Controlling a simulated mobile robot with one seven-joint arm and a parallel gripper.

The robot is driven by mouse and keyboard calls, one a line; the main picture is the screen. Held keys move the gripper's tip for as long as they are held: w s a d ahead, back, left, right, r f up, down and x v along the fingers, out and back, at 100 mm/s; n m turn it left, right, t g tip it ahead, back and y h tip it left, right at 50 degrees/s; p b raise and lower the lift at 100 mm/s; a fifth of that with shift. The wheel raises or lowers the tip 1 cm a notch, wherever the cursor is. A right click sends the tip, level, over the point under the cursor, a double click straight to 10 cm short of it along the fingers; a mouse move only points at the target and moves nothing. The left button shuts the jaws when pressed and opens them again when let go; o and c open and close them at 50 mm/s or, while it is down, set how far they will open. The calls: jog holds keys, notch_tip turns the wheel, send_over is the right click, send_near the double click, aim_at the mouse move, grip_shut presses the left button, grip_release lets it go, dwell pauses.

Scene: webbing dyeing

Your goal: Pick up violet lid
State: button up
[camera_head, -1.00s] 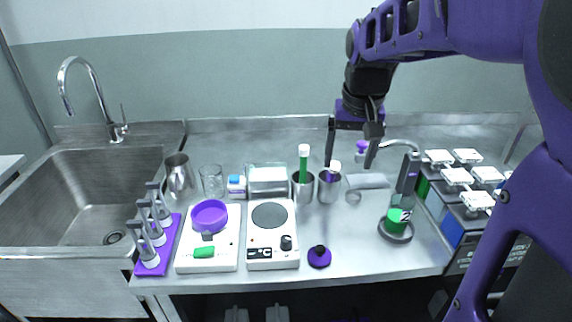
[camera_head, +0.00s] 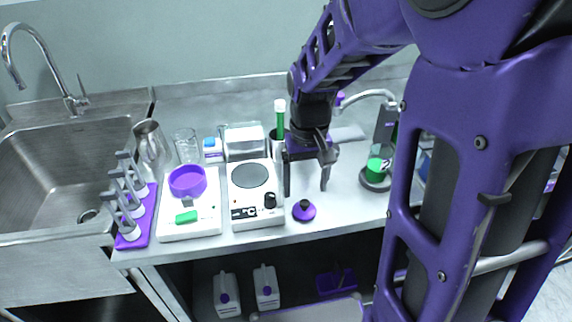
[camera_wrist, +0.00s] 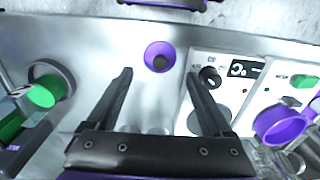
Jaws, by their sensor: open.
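The violet lid (camera_head: 304,210) is a small round disc with a dark knob on top. It lies on the steel counter near the front edge, just right of the hotplate. It also shows in the wrist view (camera_wrist: 160,57), ahead of and roughly between the fingertips. My gripper (camera_head: 307,192) is open and empty above the counter, pointing down, and the lid appears close to it in the head view. In the wrist view, my gripper's two fingers (camera_wrist: 158,72) are spread wide with nothing between them. The lid is fully visible and not touched.
A white hotplate (camera_head: 257,215) with a knob stands left of the lid. A white device with a purple dish (camera_head: 187,181) is further left. A green-filled container (camera_head: 376,170) on a stand is at right. Counter around the lid is clear; its front edge is close.

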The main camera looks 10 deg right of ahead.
aim_at(305, 202)
notch_tip(305, 202, down, 6)
jog(key=shift+s+r+b, duration=0.1)
jog(key=shift+b, duration=0.55)
jog(key=c, duration=1.1)
